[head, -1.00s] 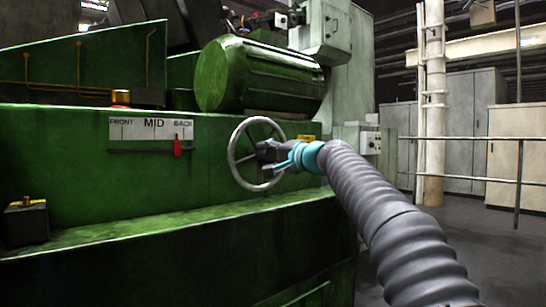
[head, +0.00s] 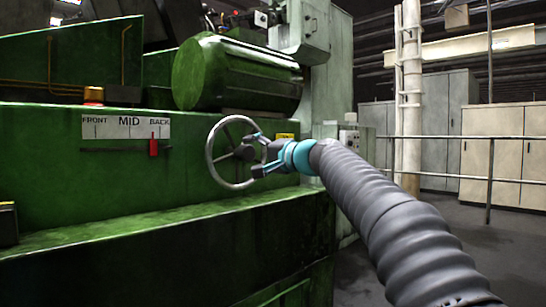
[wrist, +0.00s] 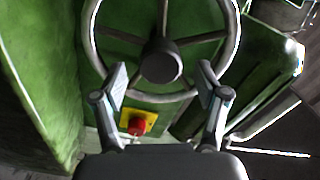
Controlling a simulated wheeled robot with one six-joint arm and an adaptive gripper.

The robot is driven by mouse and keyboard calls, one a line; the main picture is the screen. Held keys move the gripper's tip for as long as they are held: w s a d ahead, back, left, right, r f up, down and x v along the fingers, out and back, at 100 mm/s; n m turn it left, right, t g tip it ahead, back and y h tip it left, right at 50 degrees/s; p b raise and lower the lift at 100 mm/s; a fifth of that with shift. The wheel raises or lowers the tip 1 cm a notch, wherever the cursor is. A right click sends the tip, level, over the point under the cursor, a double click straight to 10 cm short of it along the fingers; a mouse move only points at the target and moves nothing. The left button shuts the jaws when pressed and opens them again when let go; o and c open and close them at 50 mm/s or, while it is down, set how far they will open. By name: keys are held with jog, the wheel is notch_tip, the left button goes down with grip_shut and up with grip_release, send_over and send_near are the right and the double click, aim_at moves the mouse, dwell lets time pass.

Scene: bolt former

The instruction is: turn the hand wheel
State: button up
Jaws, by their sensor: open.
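The hand wheel (head: 210,152) is a pale metal ring with spokes on the front of the green machine. In the wrist view its rim (wrist: 87,32) fills the upper middle, with a dark round hub (wrist: 160,61) at its centre. My gripper (head: 257,155) is open in front of the right part of the wheel. In the wrist view the gripper's fingers (wrist: 163,76) stand apart, left and right of the hub, overlapping the lower rim. Nothing is between them up close. I cannot tell whether they touch the rim.
A FRONT-MID-BACK scale (head: 128,126) has a red pointer (head: 153,147) under BACK. A red button on a yellow plate (wrist: 138,124) sits below the wheel in the wrist view. A green ledge (head: 130,222) runs below. A railing (head: 460,175) stands right, above open floor.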

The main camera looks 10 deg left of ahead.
jog(key=v, duration=0.8)
jog(key=shift+s, duration=0.1)
dwell(0.3)
